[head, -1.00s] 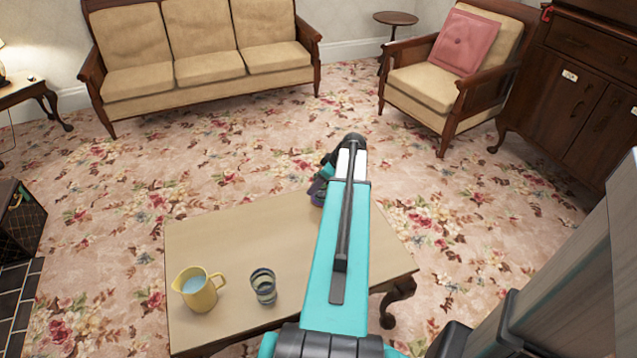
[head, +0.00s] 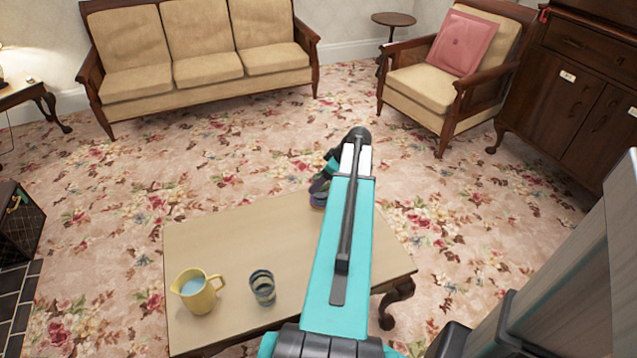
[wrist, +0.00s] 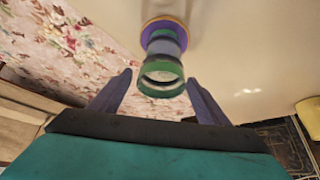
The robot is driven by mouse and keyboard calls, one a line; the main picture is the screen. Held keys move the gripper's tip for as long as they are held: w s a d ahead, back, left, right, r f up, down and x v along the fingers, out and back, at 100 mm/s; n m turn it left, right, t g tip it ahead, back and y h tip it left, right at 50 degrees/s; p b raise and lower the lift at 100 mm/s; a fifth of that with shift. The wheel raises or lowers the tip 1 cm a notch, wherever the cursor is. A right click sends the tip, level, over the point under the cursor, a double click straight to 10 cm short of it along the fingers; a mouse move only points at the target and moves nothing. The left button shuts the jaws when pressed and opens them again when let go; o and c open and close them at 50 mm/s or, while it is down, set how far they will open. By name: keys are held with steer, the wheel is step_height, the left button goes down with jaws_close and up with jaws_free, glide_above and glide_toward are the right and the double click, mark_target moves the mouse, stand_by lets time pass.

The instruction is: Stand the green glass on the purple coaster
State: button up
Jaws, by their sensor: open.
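The green glass (wrist: 160,72), with green and blue-purple bands, appears upright on the purple coaster (wrist: 149,27) in the wrist view. The coaster has an orange-yellow rim, and the glass covers part of it. My gripper (wrist: 160,78) is open, one finger on each side of the glass near its mouth, with gaps showing on both sides. In the head view the glass (head: 319,189) is at the table's far edge, partly hidden by my arm; the coaster is hard to make out there.
The wooden table (head: 240,235) also bears a yellow jug (head: 198,294) and a grey-blue banded glass (head: 262,287) at the front left. The table's middle is clear. A sofa (head: 205,68) and an armchair (head: 425,88) stand well beyond it.

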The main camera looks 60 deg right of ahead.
steer(key=v, duration=0.8)
steer(key=shift+r, duration=0.2)
stand_by(0.5)
